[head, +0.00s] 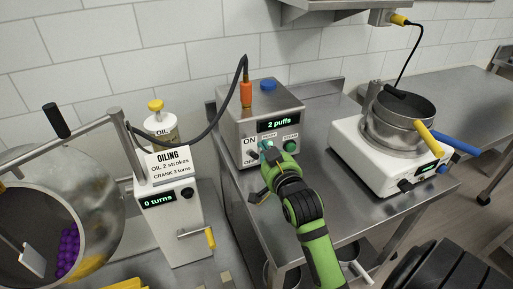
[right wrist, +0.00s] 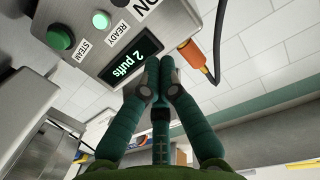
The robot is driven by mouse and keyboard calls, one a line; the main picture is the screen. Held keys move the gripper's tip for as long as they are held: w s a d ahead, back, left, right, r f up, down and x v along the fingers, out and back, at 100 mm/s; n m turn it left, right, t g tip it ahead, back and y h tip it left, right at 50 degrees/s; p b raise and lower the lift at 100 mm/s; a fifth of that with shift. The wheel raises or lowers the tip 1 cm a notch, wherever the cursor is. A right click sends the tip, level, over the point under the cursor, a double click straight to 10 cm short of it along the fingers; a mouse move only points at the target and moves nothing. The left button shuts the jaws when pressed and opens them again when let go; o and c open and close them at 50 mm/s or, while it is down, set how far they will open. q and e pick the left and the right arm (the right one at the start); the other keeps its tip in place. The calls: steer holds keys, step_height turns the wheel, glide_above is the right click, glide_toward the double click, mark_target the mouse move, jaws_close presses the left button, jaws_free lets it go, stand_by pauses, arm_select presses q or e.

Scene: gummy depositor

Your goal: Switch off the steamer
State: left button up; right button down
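The steamer (head: 262,112) is a steel box on the middle table. Its display reads "2 puffs" in the head view and also in the right wrist view (right wrist: 131,55). A switch (head: 252,154) sits between the ON and OFF labels at the lower left of its front; its position is too small to tell. A green STEAM button (head: 291,146) and a READY light (head: 268,145) are to the right. My right gripper (head: 270,168) is in front of the steamer's lower front. Its fingertips (right wrist: 154,64) are together with nothing seen between them. My left gripper is not in view.
An orange plug (head: 246,95) with a dark hose rises from the steamer's top, beside a blue knob (head: 268,86). The oiling unit (head: 172,205) and drum (head: 50,220) stand at left. A white heater with a steel pot (head: 400,118) stands at right.

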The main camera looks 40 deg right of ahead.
mark_target(253, 128)
steer(key=p+x, duration=0.1)
steer(key=x, duration=0.6)
steer(key=shift+r, duration=0.15)
steer(key=f, duration=0.1)
steer(key=s+f+p, duration=0.1)
steer(key=shift+a+f, duration=0.35)
steer(key=shift+a, duration=0.05)
steer(key=shift+s+a+f, duration=0.2)
steer(key=shift+s+f, duration=0.1)
steer(key=shift+f, duration=0.3)
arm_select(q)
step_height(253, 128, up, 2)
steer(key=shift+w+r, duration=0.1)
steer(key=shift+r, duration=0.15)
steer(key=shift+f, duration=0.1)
arm_select(e)
steer(key=shift+s+f+t+b, duration=0.1)
steer(key=shift+f+t+b, duration=0.2)
steer(key=shift+b, duration=0.2)
arm_select(q)
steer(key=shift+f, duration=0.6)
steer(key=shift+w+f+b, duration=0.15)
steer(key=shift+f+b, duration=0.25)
steer(key=shift+b, duration=0.15)
arm_select(e)
steer(key=shift+s+a+f+t, duration=0.1)
steer(key=shift+s+t, duration=0.05)
steer(key=shift+t, duration=0.35)
